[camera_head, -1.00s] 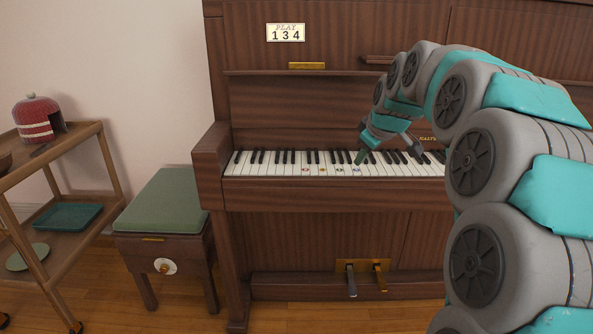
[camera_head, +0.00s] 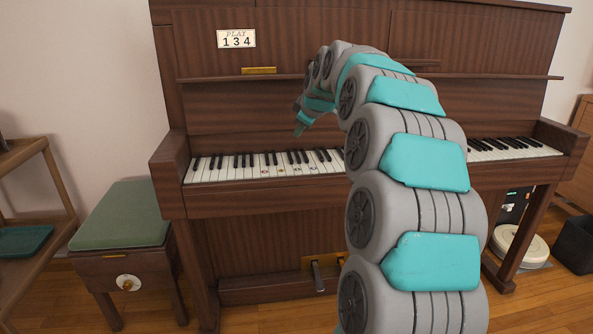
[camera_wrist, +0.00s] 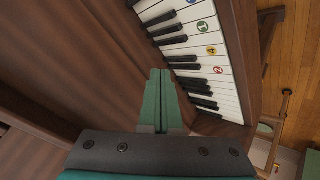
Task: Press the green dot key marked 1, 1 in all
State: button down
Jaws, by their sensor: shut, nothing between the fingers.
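The green dot key marked 1 (camera_wrist: 202,27) is a white piano key near the top of the wrist view. A blue dot key (camera_wrist: 190,3) is on one side of it and a yellow one marked 4 (camera_wrist: 211,49) on the other, followed by a red one marked 2 (camera_wrist: 218,70). In the head view the dots are small, and the green one (camera_head: 298,169) seems third from the left. My gripper (camera_wrist: 160,73) is shut and empty. In the head view my gripper (camera_head: 299,131) is above the keyboard, apart from the keys.
The brown upright piano (camera_head: 240,110) bears a card reading PLAY 134 (camera_head: 237,39). My arm hides the middle of the keyboard. A green-topped stool (camera_head: 122,215) stands at the left, beside a wooden cart (camera_head: 55,185). A round white object (camera_head: 520,246) and dark bin (camera_head: 577,240) are at the right.

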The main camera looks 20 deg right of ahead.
jog(key=b, duration=0.3)
send_near(297, 167)
jog(key=shift+w+d+f, duration=0.1)
jog(key=shift+w+f, duration=0.35)
jog(key=shift+w, duration=0.35)
jog(key=shift+w+d+f, duration=0.1)
jog(key=shift+w+f, duration=0.3)
jog(key=shift+w, duration=0.45)
jog(key=shift+w+f, duration=0.45)
jog(key=shift+w, duration=0.35)
jog(key=shift+f, duration=0.15)
jog(key=shift+f+b, duration=0.3)
jog(key=shift+b, duration=0.05)
jog(key=shift+f+b, duration=0.4)
jog(key=shift+f, duration=0.3)
dwell(0.4)
jog(key=shift+r, duration=1.1)
jog(key=shift+r, duration=0.1)
jog(key=shift+r+p, duration=0.9)
jog(key=shift+r, duration=1.5)
